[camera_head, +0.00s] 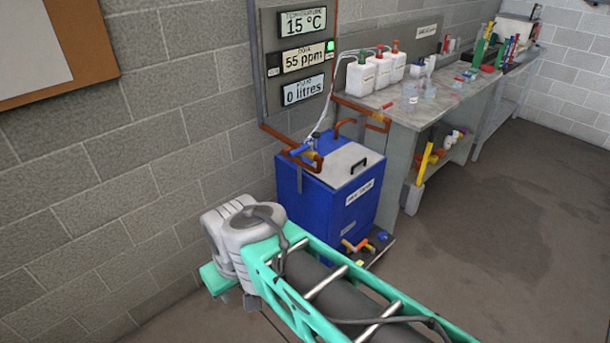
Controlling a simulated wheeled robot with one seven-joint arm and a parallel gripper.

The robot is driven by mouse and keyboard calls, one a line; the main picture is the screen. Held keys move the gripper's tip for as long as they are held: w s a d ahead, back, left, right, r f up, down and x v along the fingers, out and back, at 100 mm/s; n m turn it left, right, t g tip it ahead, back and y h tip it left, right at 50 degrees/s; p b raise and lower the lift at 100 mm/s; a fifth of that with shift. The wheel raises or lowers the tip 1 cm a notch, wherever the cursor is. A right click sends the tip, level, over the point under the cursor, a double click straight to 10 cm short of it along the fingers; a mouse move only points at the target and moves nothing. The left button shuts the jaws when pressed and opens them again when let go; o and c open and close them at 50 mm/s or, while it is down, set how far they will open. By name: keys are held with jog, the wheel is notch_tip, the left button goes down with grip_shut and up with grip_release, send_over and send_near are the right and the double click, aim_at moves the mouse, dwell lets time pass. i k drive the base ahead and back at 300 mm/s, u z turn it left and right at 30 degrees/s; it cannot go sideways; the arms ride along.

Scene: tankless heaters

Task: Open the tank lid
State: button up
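My gripper does not show in this view.
Copper pipes and a tap with a blue handle (303,151) hang over the tank's left rear. Orange-handled valves (358,245) sit low at its front. A workbench (425,112) with white bottles stands to the right. Floor (490,240) at the right is clear.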

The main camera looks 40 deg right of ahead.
aim_at(342, 165)
jog(key=u, duration=0.35)
jog(key=i, duration=0.5)
jog(key=z, duration=0.5)
jog(key=i, duration=1.15)
jog(key=z, duration=1.15)
jog(key=i, duration=0.6)
jog(key=z, duration=0.4)
